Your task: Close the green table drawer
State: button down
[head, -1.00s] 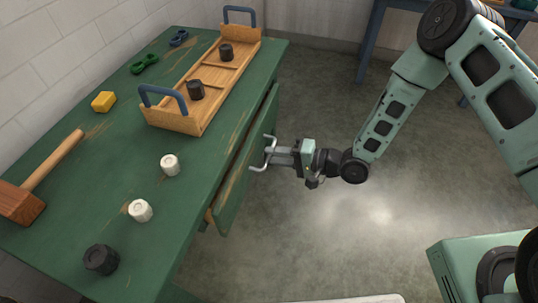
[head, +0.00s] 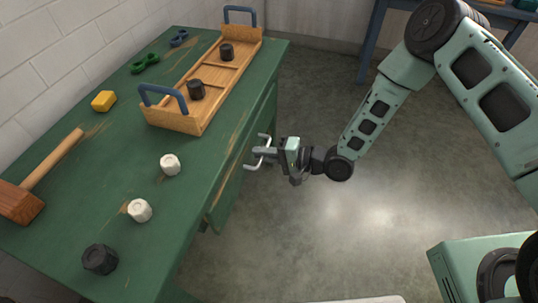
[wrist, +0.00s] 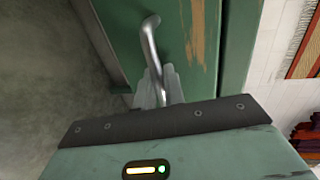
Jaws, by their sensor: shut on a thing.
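The green table (head: 110,200) has a green drawer (head: 224,200) in its right side. Its front now sits close under the table edge; whether a small gap is left I cannot tell. A metal bar handle (head: 262,141) stands out from the drawer front. My gripper (head: 262,152) is shut on this handle. In the wrist view the handle (wrist: 150,40) runs down between my pale fingers (wrist: 155,88), against the worn green drawer front (wrist: 195,35).
On the table are a wooden tray (head: 182,120) with blue handles and dark pieces, a mallet (head: 22,202), a yellow block (head: 103,101), two white pieces (head: 140,210) and a black one (head: 100,259). The floor (head: 340,230) right of the table is clear.

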jog(key=shift+r+x, duration=0.25)
jog(key=shift+x, duration=1)
jog(key=shift+r, duration=0.1)
jog(key=c, duration=1.6)
grip_release()
jog(key=shift+a, duration=0.15)
jog(key=v, duration=1.7)
jog(key=shift+d+p, duration=0.35)
jog(key=shift+p, duration=0.1)
